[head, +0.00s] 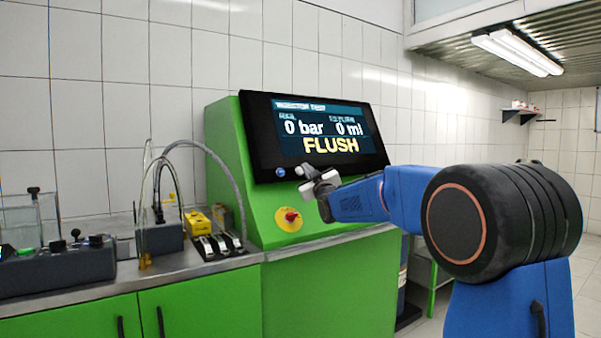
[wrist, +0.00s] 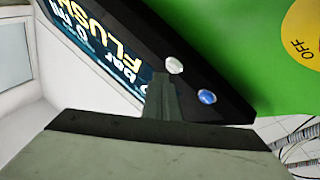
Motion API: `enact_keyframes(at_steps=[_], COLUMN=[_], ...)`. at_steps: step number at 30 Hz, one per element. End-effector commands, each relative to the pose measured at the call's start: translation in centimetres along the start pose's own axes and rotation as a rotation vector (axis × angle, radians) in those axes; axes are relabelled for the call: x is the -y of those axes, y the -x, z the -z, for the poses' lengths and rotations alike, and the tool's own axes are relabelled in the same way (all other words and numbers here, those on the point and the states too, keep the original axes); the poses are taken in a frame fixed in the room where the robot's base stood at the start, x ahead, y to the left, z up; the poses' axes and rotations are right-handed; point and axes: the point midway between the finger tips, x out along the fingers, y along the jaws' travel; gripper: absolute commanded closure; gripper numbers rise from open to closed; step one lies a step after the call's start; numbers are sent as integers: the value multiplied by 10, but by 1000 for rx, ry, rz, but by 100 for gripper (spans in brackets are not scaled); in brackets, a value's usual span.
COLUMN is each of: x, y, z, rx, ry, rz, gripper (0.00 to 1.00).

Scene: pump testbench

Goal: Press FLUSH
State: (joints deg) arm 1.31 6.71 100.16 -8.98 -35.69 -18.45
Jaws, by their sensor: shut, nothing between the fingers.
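The green pump testbench (head: 223,150) carries a black panel with a screen (head: 322,128) that reads 0 bar, 0 ml and FLUSH in yellow. Below the screen are a blue button (head: 281,172) and a white button (head: 299,170). The wrist view shows the white button (wrist: 174,66) and the blue button (wrist: 207,97). My gripper (head: 308,180) is shut and empty, in front of the panel's lower edge. In the wrist view its fingertips (wrist: 160,78) are right by the white button; I cannot tell whether they touch it.
A red knob on a yellow plate (head: 289,219) sits below the panel on the green front. The steel worktop (head: 130,277) to the left holds hoses, a yellow block (head: 197,222) and a black unit (head: 60,270).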

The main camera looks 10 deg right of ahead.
Motion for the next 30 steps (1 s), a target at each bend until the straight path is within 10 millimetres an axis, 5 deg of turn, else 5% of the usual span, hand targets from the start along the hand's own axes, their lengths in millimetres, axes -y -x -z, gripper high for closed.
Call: enact_keyframes(at_steps=[18, 30], x=[-24, -25], y=[32, 34], z=[24, 25], rx=[-2, -1], ry=[-1, 0], rz=[-2, 0], gripper=[100, 100])
